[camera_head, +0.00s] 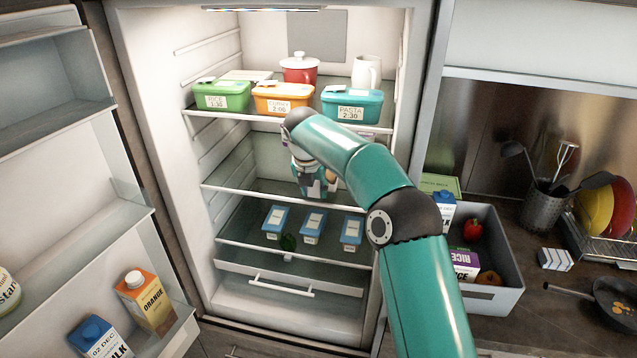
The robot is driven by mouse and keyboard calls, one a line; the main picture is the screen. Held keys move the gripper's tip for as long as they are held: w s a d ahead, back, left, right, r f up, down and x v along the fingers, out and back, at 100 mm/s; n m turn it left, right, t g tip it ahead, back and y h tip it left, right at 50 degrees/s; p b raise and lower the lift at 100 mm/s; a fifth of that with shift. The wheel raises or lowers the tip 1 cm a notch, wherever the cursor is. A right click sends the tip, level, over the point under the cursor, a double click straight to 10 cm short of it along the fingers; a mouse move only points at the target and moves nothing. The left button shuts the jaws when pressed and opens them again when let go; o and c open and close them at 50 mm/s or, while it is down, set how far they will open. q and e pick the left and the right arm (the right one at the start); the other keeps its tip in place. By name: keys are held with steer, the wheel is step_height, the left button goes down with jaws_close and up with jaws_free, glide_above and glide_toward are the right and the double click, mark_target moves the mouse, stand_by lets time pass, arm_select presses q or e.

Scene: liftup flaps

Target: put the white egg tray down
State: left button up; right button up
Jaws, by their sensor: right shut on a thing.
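My right gripper (314,190) is inside the open fridge, at the middle shelf (240,186), with its arm reaching in from the lower right. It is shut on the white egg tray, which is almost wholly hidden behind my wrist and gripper. A small brownish patch (332,175) shows beside the fingers, perhaps an egg. I cannot tell whether the tray touches the shelf. My left gripper is not in view.
The left part of the middle shelf is bare. Above stand a green box (221,95), an orange box (283,97) and a teal box (352,105). Blue-lidded containers (313,223) stand below. The open door (75,190) is at left, a grey crate (500,268) at right.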

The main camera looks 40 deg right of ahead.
steer(key=shift+w+d+r+p, duration=0.15)
steer(key=shift+w+d+p, duration=0.45)
steer(key=shift+w+d, duration=0.15)
steer(key=shift+d+f, duration=0.2)
steer(key=shift+f, duration=0.15)
steer(key=shift+a+f, duration=0.1)
steer(key=shift+f, duration=0.4)
steer(key=o, duration=1.2)
steer(key=shift+f, duration=0.1)
steer(key=shift+c, duration=0.2)
steer(key=shift+r, duration=0.2)
